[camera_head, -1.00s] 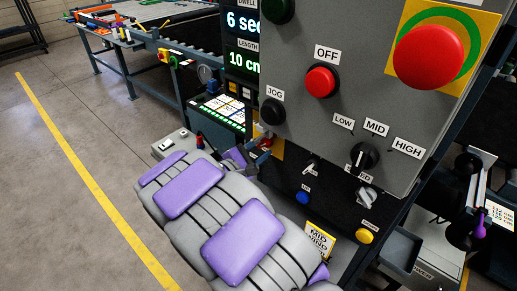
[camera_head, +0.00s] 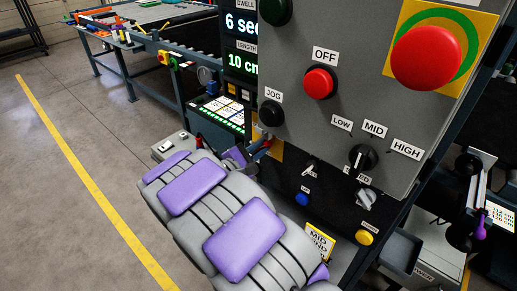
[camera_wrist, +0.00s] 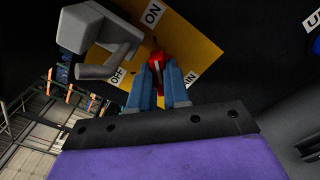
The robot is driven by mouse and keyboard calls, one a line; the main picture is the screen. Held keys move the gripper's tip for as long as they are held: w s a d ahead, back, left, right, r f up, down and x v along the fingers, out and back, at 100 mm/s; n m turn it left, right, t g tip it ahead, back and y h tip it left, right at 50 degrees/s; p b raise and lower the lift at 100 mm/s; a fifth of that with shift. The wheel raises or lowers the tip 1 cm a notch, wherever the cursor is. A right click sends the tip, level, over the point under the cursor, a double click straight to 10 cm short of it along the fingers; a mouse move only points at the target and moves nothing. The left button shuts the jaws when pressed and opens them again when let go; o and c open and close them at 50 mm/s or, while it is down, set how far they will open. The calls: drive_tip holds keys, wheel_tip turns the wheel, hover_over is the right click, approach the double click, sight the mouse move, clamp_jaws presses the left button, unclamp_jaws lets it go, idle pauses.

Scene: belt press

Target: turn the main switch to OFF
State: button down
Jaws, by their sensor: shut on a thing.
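The main switch is a red handle (camera_wrist: 156,64) on a yellow plate (camera_wrist: 196,46), with ON, OFF and MAIN labels around it in the wrist view. My gripper (camera_wrist: 159,88) has its two blue fingers shut on the red handle, one on each side. The handle's exact angle is partly hidden by the fingers. In the head view, my gripper (camera_head: 261,147) is small and partly hidden by my arm, below the black JOG button and at the edge of the yellow plate (camera_head: 277,151).
A grey block with a cylinder (camera_wrist: 105,40) stands close to the left of the handle, near OFF. The grey control panel (camera_head: 330,120) above carries a red OFF button (camera_head: 319,83), a selector knob (camera_head: 363,157) and a large red emergency button (camera_head: 428,54). Open floor lies left.

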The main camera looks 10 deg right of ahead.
drive_tip(key=shift+f+n+p, duration=0.1)
drive_tip(key=shift+n+p, duration=0.2)
drive_tip(key=shift+p, duration=0.4)
drive_tip(key=shift+r+n+p, duration=0.2)
drive_tip(key=shift+n+p, duration=0.4)
drive_tip(key=shift+p, duration=0.6)
drive_tip(key=shift+w+a+n+p, duration=0.15)
drive_tip(key=shift+a+n+p, duration=0.05)
drive_tip(key=shift+n+p, duration=2.65)
drive_tip(key=shift+w+a+n+p, duration=0.15)
drive_tip(key=shift+w+n+p, duration=0.05)
drive_tip(key=shift+n+p, duration=2.6)
drive_tip(key=shift+w+a+n+p, duration=0.15)
drive_tip(key=shift+a+n+p, duration=0.05)
drive_tip(key=shift+n+p, duration=2.6)
drive_tip(key=shift+m+p, duration=0.25)
drive_tip(key=shift+p, duration=0.15)
drive_tip(key=c, duration=1.1)
unclamp_jaws()
drive_tip(key=shift+w+a+f, duration=0.1)
drive_tip(key=shift+a+f, duration=0.05)
drive_tip(key=shift+f, duration=0.05)
